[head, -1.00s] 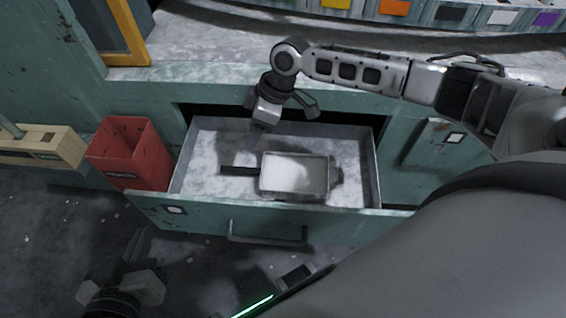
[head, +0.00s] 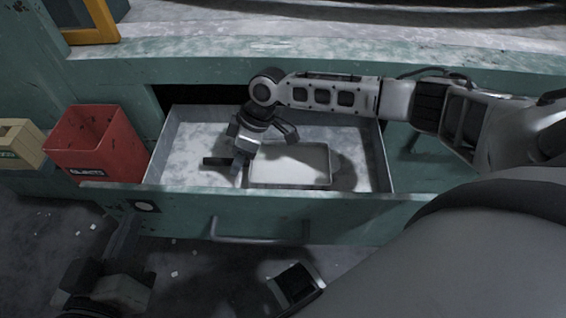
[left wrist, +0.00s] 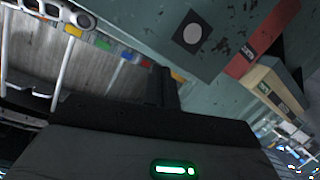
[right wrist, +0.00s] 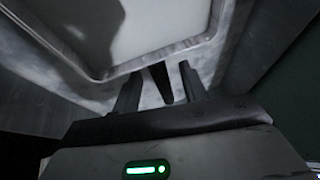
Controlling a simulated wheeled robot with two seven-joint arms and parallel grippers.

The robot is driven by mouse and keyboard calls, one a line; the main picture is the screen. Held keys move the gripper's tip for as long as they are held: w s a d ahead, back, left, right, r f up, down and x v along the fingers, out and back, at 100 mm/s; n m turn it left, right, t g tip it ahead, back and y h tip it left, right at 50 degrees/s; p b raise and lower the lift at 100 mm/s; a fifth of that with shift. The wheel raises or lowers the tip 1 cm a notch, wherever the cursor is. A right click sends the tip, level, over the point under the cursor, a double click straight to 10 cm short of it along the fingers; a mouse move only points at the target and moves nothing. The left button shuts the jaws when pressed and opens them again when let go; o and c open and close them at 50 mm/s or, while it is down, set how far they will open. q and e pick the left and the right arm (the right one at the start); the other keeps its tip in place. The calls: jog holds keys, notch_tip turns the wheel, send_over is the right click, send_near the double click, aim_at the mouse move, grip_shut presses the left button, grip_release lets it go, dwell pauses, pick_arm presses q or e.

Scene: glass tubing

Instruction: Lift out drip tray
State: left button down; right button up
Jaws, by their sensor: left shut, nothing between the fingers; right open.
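The drip tray (head: 290,165) is a pale, shallow rectangular tray with a raised rim. It lies inside the open drawer, and a dark bar-like handle (head: 216,161) shows at its left side. My right gripper (head: 239,176) reaches down into the drawer at the tray's left end. In the right wrist view, the tray's rim and corner (right wrist: 130,68) fill the top, and the dark handle (right wrist: 161,82) appears between my open fingers (right wrist: 158,85). Contact cannot be told. My left gripper (head: 127,228) is shut and empty, low in front of the drawer's left end.
The drawer front (head: 330,215) with its bar handle (head: 258,238) stands out from the green cabinet. A red bin (head: 95,145) is left of the drawer, with a beige box (head: 18,143) beyond it. The drawer walls surround the tray closely; the countertop (head: 330,35) above is mostly clear.

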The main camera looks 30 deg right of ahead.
jog(key=shift+x, duration=1.05)
jog(key=shift+r, duration=0.1)
grip_shut()
jog(key=shift+r, duration=0.1)
